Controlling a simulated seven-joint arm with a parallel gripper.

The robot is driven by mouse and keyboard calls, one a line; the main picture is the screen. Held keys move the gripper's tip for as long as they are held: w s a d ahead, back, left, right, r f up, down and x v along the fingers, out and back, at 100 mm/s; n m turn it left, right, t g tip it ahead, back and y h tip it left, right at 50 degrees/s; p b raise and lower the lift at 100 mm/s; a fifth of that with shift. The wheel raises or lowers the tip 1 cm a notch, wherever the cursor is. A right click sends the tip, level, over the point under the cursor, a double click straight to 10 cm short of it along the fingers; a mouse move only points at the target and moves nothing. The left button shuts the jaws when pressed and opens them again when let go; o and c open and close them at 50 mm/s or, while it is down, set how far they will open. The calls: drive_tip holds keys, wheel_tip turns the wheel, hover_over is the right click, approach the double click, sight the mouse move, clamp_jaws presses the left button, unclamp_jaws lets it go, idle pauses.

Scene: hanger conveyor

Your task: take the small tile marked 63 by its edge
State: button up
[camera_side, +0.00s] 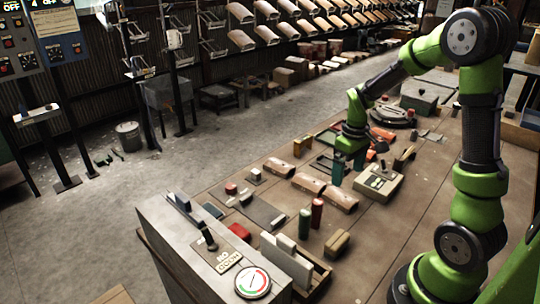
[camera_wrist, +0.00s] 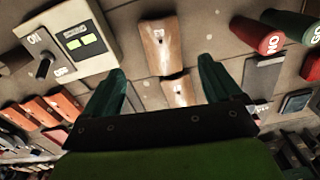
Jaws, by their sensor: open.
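My gripper (camera_wrist: 162,68) is open, its two dark green fingers spread with nothing between the tips. In the side view it hangs over the workbench (camera_side: 410,215), close to the control box with green windows. I cannot make out a tile marked 63 in either view. Two brown blocks with small pale labels lie ahead of and between the fingers in the wrist view: a larger one (camera_wrist: 160,42) and a smaller-looking one (camera_wrist: 179,91). Their labels are too small to read. Brown blocks also lie in a row in the side view (camera_side: 341,200).
The control box (camera_wrist: 72,42) with an ON switch stands left in the wrist view. A grey console with a dial (camera_side: 253,281) stands at the bench's front. Orange-red blocks (camera_wrist: 62,106) sit lower left.

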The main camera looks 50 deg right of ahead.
sight(341, 194)
drive_tip(key=f, duration=0.8)
drive_tip(key=shift+w+a+f, duration=0.1)
drive_tip(key=shift+w+f, duration=0.2)
drive_tip(key=shift+f, duration=0.1)
drive_tip(key=shift+c, duration=0.4)
